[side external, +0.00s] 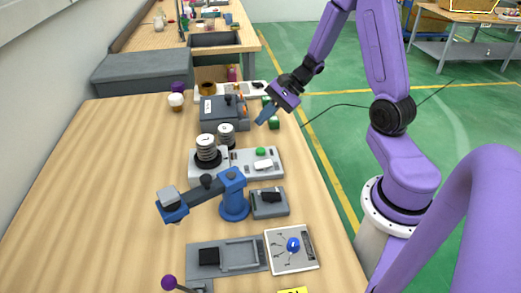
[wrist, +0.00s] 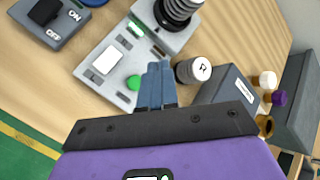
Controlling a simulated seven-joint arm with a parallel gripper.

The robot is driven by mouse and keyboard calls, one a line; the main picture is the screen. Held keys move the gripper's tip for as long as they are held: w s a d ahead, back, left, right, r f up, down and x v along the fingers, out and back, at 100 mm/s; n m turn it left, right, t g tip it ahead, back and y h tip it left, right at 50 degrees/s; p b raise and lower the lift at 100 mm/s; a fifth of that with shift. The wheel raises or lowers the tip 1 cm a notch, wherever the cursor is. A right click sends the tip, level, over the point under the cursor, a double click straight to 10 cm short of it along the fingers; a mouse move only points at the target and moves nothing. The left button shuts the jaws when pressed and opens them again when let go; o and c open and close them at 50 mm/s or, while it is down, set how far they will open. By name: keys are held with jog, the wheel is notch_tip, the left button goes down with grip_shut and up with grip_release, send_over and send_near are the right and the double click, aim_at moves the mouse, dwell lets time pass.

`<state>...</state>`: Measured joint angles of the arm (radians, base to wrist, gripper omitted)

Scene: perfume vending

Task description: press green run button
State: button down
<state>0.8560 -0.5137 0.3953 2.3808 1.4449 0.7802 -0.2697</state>
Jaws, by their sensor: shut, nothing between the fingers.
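The round green button (side external: 261,152) sits on a light grey panel (side external: 236,170), near a white rectangular key. In the wrist view the green button (wrist: 133,83) shows just left of my fingers. My gripper (side external: 262,121) is shut and empty, its blue fingers pointing down and to the left. In the side view it is above and behind the panel, apart from the button. In the wrist view the shut fingertips (wrist: 158,68) overlap the panel's edge. The exact height above the panel is hard to tell.
A blue arm-like device (side external: 233,205) stands in front, beside a grey ON/OFF switch box (side external: 270,203). A dark grey box (side external: 222,113) stands behind. The table's left side is clear.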

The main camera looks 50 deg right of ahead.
aim_at(264, 149)
jog(key=shift+f, duration=3.85)
jog(key=shift+f, duration=0.15)
jog(key=shift+f, duration=0.25)
